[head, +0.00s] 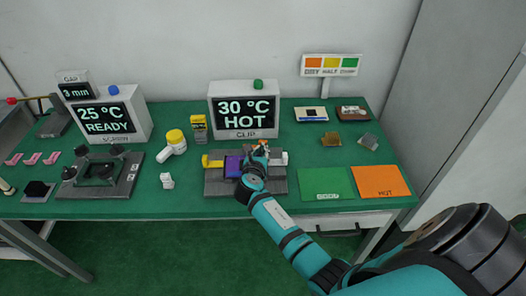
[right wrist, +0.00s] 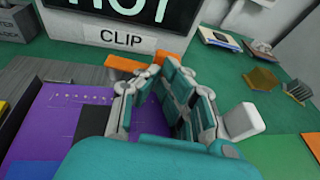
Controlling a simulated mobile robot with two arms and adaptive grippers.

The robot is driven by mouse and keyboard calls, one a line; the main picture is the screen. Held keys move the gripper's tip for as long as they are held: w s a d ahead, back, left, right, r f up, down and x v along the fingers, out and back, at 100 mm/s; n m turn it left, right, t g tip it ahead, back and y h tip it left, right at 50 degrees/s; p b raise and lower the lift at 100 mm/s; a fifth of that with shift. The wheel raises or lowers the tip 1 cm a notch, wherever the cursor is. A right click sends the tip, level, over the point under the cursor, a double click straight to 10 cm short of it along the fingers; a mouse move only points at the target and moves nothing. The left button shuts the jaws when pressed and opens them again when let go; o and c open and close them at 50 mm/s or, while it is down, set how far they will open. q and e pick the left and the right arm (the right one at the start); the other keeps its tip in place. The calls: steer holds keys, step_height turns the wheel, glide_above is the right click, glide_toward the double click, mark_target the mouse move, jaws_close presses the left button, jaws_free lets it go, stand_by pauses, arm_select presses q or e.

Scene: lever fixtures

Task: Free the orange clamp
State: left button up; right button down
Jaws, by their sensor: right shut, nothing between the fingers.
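The orange clamp (head: 264,143) is a small orange piece at the back right of a grey fixture, in front of the screen reading "30 °C HOT" and labelled CLIP. In the right wrist view its orange parts (right wrist: 128,63) show just beyond the fingers, partly hidden. A purple plate (head: 233,166) lies on the fixture base (head: 216,188), with a yellow piece (head: 211,162) at its left. My right gripper (head: 259,157) is shut and empty over the plate's right side; in the right wrist view its fingers (right wrist: 165,80) reach toward the clamp. I cannot tell whether they touch it. My left gripper is not in view.
The HOT screen (head: 243,109) stands close behind the fixture. A green mat (head: 325,183) and an orange mat (head: 380,181) lie at the right.

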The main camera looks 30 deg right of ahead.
steer(key=shift+a, duration=0.1)
steer(key=shift+r, duration=0.15)
steer(key=shift+w+d+r+n+t+y+p, duration=0.35)
steer(key=shift+d+n+t+p, duration=0.2)
steer(key=shift+p, duration=0.7)
steer(key=shift+w+d+f+n+y+p, duration=0.1)
steer(key=shift+d+n+y+p, duration=0.15)
steer(key=shift+y+p, duration=0.1)
steer(key=shift+d+f+n+t+y, duration=0.1)
steer(key=shift+n+t+y, duration=0.2)
steer(key=shift+t+y, duration=0.1)
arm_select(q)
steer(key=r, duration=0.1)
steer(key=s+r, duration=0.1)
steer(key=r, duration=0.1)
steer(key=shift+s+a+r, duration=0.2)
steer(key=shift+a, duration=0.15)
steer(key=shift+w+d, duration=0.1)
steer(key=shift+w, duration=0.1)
